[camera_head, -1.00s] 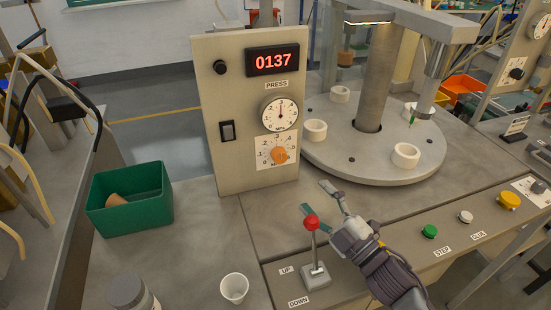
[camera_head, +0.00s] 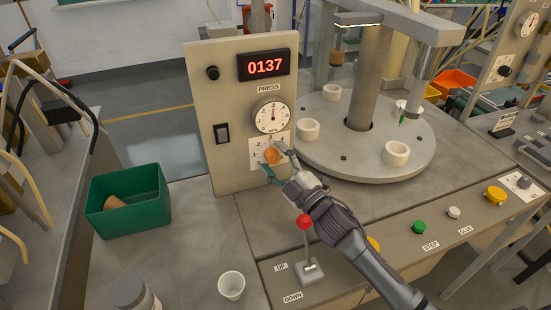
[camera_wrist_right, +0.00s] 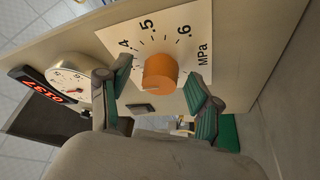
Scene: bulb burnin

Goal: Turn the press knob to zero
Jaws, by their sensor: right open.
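The press knob (camera_head: 272,155) is a round orange knob on a white scale plate, low on the beige press panel (camera_head: 205,95). In the right wrist view the knob (camera_wrist_right: 160,72) sits mid-picture, with .4, .5, .6 and MPa printed around it. I cannot clearly tell which mark it points to. My right gripper (camera_head: 275,162) is open at the panel, with its green-padded fingers (camera_wrist_right: 158,92) on either side of the knob. A gap shows between pads and knob in the wrist view. My left gripper is not in view.
A red-topped lever (camera_head: 304,222) stands under my right forearm. A round gauge (camera_head: 271,116) and a red display reading 0137 (camera_head: 265,65) are above the knob. A turntable (camera_head: 340,170) with white rings is to the right. A green bin (camera_head: 130,215) and white cup (camera_head: 231,285) are left.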

